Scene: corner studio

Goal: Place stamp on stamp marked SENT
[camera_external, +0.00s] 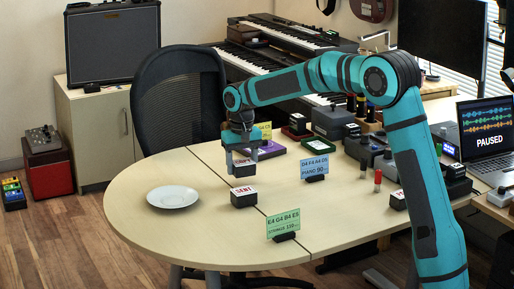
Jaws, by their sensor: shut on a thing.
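My gripper (242,160) points down over the table, its jaws closed on a small dark stamp (243,171) with a pale top. The held stamp is a little above and behind the stamp marked SENT (243,199) in the picture. The SENT stamp is a dark block with a white top and red lettering, standing on the table. A small gap seems to show between the two; their exact spacing in depth cannot be told. The lettering on the held stamp is too small to read.
A white plate (172,196) lies to the left. Card holders stand close by: a green card (283,222) in front and a blue card (314,167) to the right. More stamps, a laptop (487,135) and small boxes crowd the right. The table's front left is clear.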

